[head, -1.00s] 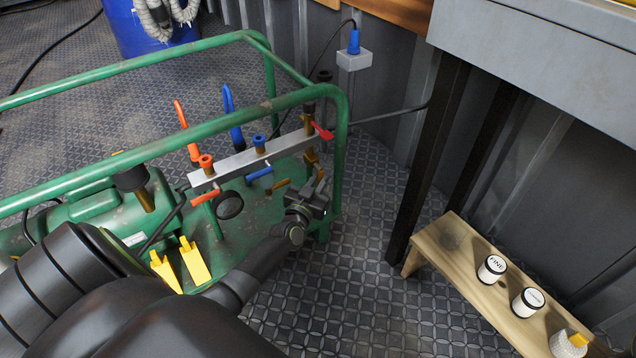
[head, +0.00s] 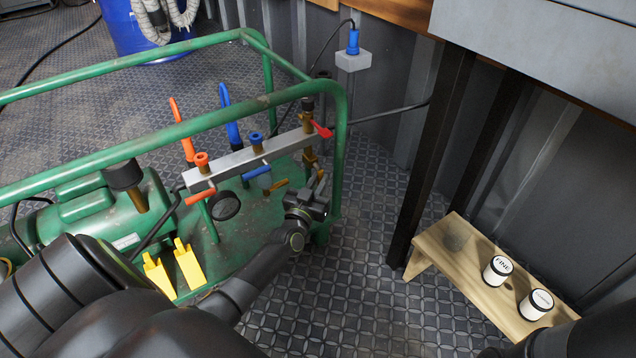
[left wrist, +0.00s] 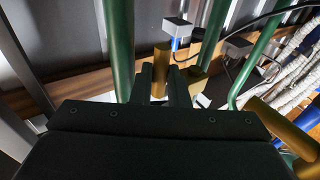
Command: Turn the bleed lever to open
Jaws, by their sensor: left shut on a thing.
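A grey manifold bar (head: 232,168) runs across the green frame, with orange, blue and red handles along it. A small red lever (head: 321,130) is at its right end. Below that end, a brass-coloured lever (head: 319,178) meets my left gripper (head: 316,188). In the left wrist view, the left gripper's fingers (left wrist: 160,88) are shut on this brass-coloured piece (left wrist: 162,56), which stands up between them. No label shows which handle is the bleed lever. My right gripper is out of view; a dark part of my arm shows at the lower right.
Green frame tubes (head: 341,160) stand close around the left gripper and manifold. A wooden bench (head: 440,262) with white-labelled jars (head: 497,270) stands at the right, by a dark table leg (head: 430,150). Yellow parts (head: 188,264) sit on the green base. Floor right of the frame is clear.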

